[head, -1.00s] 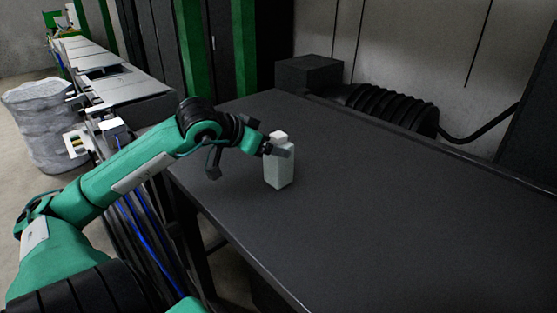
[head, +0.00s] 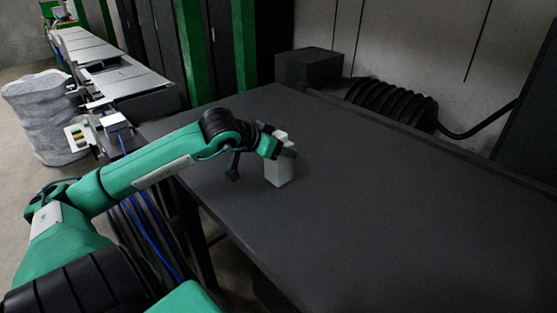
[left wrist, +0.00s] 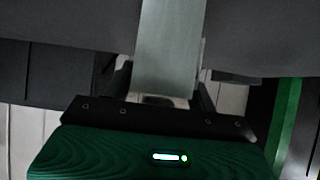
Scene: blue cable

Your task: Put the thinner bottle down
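A slim pale grey-green bottle (head: 279,172) with a white cap stands upright in the head view near the table's left edge. I cannot tell whether its base touches the table. My left gripper (head: 285,149) is at its upper part, with a dark finger across the front. In the left wrist view the bottle (left wrist: 168,50) runs between the two fingers, close to both. The gripper appears shut on it; the contact is partly dark. The bottle's far end leaves that view at the top. My right gripper is not in view. No second bottle shows.
The dark table (head: 390,220) is clear to the right of the bottle. A black box (head: 309,68) and a black ribbed hose (head: 393,105) lie beyond its far edge. A grey conveyor line (head: 105,75) and a pale sack-like bin (head: 47,115) stand at the left.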

